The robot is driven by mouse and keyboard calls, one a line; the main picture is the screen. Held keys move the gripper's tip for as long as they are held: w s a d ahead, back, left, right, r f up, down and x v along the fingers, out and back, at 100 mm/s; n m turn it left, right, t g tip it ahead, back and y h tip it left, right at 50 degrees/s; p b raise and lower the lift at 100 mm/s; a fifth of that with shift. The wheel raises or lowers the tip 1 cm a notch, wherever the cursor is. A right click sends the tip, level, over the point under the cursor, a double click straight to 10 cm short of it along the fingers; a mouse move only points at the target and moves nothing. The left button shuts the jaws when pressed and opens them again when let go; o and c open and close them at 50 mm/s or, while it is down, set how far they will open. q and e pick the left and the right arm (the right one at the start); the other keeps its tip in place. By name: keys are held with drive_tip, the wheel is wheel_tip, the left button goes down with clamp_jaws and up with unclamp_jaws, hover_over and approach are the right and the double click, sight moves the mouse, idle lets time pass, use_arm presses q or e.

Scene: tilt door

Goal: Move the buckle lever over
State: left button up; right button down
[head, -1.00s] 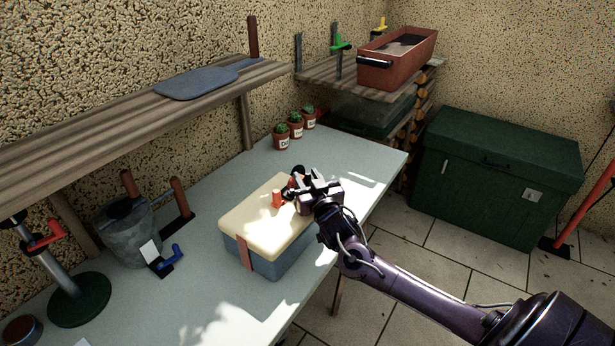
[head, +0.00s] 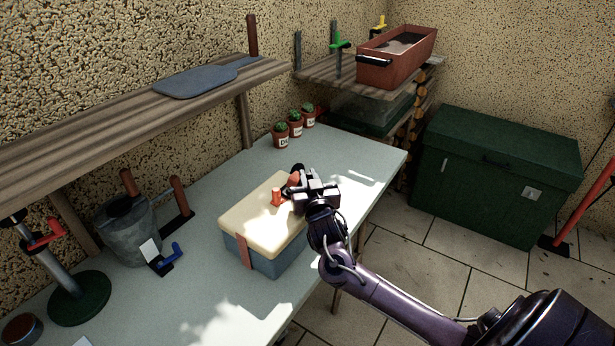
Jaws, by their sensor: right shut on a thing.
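A box with a cream lid (head: 258,207) and a blue-grey body (head: 283,255) stands on the workbench. A reddish strap (head: 243,252) runs down its near side. A short orange peg (head: 277,197) stands up on the lid. My right gripper (head: 294,182) is at the far right end of the lid, shut on an orange-red piece that looks like the buckle lever. The fingers hide most of that piece, so its exact angle cannot be told. My left gripper is not in view.
Several small potted cacti (head: 296,126) stand at the back of the workbench (head: 205,200). A metal bucket (head: 128,232), a blue-handled tool (head: 166,260) and a red-handled clamp stand (head: 80,300) are at the left. A wooden shelf (head: 120,112) overhangs the bench's back.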

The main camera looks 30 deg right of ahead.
drive_tip(key=shift+s+m+g+h, duration=0.3)
drive_tip(key=shift+m+g+h, duration=0.3)
drive_tip(key=shift+h, duration=0.4)
drive_tip(key=c, duration=1.4)
unclamp_jaws()
drive_tip(key=shift+c, duration=0.2)
drive_tip(key=shift+s+a, duration=0.1)
drive_tip(key=shift+s+a+f, duration=0.1)
drive_tip(key=shift+s+a, duration=0.05)
drive_tip(key=shift+s, duration=0.1)
drive_tip(key=b+v, duration=0.1)
drive_tip(key=v, duration=0.6)
drive_tip(key=shift+c, duration=0.2)
